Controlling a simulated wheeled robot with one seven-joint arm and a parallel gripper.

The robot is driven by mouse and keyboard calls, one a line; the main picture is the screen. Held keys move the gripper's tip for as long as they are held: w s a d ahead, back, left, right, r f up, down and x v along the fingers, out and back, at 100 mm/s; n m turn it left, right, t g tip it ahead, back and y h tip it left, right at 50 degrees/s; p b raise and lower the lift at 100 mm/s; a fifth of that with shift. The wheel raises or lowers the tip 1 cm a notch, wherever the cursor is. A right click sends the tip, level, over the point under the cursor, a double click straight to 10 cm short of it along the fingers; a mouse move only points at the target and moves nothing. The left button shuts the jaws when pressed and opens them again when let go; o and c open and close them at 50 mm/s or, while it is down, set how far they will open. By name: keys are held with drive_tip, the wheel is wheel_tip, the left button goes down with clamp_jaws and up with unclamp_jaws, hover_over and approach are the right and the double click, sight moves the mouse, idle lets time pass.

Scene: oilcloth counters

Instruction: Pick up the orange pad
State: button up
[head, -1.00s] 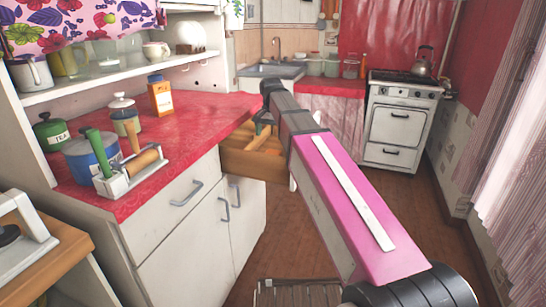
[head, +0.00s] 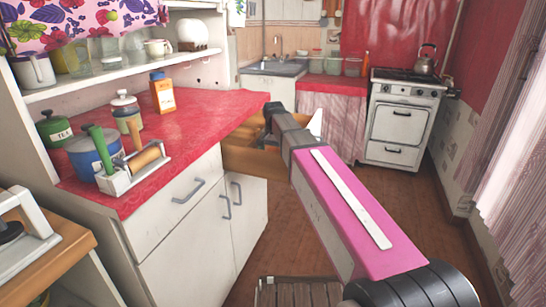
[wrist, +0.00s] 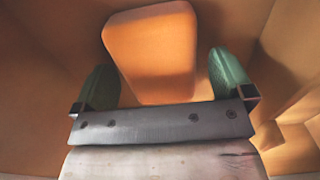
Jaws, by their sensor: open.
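The orange pad (wrist: 150,55) shows in the wrist view as a rounded orange block inside a wooden drawer (wrist: 52,62). My gripper (wrist: 163,82) is open, with one green finger on each side of the pad's lower part. The fingers and the pad are apart in the picture, and I cannot tell whether they touch. In the head view my gripper (head: 268,112) reaches into the open drawer (head: 240,157) under the red counter. The pad is hidden there by the arm and the drawer wall.
A stove (head: 398,120) stands at the back right. The drawer walls are close around my gripper. The middle floor is clear.

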drive_tip(key=c, duration=1)
